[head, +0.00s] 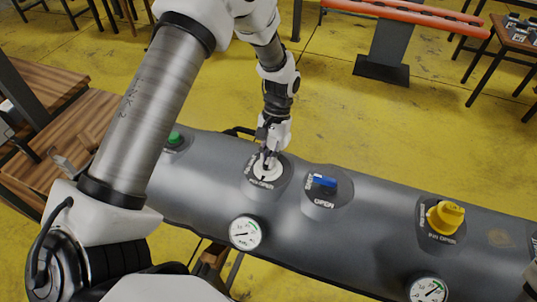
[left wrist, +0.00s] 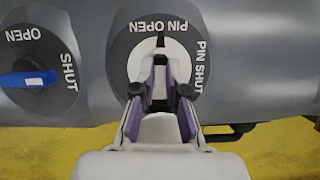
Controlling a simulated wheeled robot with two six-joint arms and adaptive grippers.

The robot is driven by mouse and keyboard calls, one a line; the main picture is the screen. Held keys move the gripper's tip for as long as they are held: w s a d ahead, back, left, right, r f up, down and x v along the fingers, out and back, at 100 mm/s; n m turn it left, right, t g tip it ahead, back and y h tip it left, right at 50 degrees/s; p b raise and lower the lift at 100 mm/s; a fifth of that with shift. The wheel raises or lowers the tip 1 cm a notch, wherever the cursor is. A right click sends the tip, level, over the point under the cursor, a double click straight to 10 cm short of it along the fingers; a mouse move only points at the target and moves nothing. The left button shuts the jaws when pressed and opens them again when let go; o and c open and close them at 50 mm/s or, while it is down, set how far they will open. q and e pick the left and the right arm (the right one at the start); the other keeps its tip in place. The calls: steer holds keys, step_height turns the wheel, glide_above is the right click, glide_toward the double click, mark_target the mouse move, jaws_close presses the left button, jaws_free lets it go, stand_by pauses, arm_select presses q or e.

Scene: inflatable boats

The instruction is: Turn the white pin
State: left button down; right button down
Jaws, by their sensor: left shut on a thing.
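The white pin (head: 266,172) sits on top of the grey boat tube (head: 390,235), in a round dark patch with lettering. In the left wrist view the white round part of the pin (left wrist: 138,62) shows, with "PIN OPEN" above it and "PIN SHUT" to its right. My left gripper (head: 268,150) reaches down onto the pin from above. Its fingers (left wrist: 160,68) are closed on the pin's middle and hide much of it. My right gripper is in neither view.
Along the tube are a green valve (head: 174,138), a blue handle (head: 322,183), a yellow knob (head: 445,217) and two gauges (head: 245,233) (head: 428,290). A wooden table (head: 45,185) is at the left. The yellow floor behind the tube is mostly free.

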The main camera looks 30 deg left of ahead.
arm_select(q)
steer(key=shift+s+f+n, duration=0.1)
steer(key=shift+n, duration=0.4)
steer(key=c, duration=1.2)
jaws_free()
steer(key=v, duration=1.2)
steer(key=shift+a, duration=0.15)
